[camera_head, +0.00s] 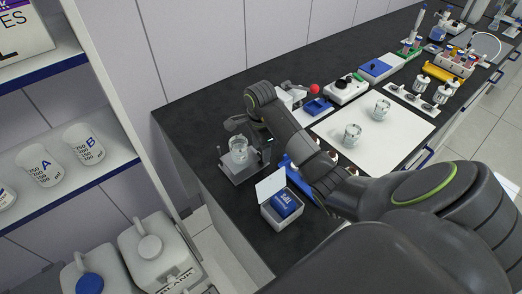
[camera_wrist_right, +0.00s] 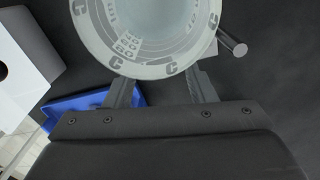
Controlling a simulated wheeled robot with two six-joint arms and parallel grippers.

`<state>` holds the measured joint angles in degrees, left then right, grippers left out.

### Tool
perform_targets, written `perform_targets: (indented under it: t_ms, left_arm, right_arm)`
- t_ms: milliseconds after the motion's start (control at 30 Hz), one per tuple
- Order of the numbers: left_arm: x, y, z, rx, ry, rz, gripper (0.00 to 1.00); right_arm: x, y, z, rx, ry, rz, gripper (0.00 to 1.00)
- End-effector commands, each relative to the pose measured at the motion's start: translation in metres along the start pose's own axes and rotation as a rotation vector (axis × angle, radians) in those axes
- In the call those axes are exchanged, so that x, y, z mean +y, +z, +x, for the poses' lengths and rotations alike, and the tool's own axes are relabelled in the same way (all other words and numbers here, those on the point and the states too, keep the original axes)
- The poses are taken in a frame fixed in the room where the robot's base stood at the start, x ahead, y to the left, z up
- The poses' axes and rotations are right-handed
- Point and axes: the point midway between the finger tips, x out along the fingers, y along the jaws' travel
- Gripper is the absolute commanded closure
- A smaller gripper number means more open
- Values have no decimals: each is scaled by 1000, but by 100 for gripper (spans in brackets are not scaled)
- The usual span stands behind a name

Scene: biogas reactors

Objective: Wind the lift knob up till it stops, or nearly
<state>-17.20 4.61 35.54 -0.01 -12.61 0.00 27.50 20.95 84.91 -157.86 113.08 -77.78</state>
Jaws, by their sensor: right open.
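A small grey lift (camera_head: 243,172) stands near the left end of the dark bench, with a clear glass beaker (camera_head: 238,150) on top. In the right wrist view the beaker (camera_wrist_right: 150,35) shows from above, with letters C around it. A short metal rod with a round end, apparently the lift knob (camera_wrist_right: 235,46), sticks out to the right of the beaker. My right gripper (camera_wrist_right: 163,78) is open, its two fingers apart at the beaker's near edge with no knob between them. Contact with the glass cannot be told. My left gripper is not in view.
A white box with a raised lid (camera_head: 273,212) stands close in front of the lift. A white mat (camera_head: 395,135) with two beakers lies to the right. Devices line the back of the bench. A shelf with beakers (camera_head: 40,167) is at the left.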

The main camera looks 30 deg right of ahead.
Motion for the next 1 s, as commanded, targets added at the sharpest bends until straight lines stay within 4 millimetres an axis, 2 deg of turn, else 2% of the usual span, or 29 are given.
perform_targets:
  t_ms: [100,1000]
  left_arm:
    - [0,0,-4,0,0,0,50]
    - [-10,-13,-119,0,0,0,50]
  right_arm:
    - [0,-1,-21,2,-4,0,50]
    - [0,0,-136,1,-1,0,50]
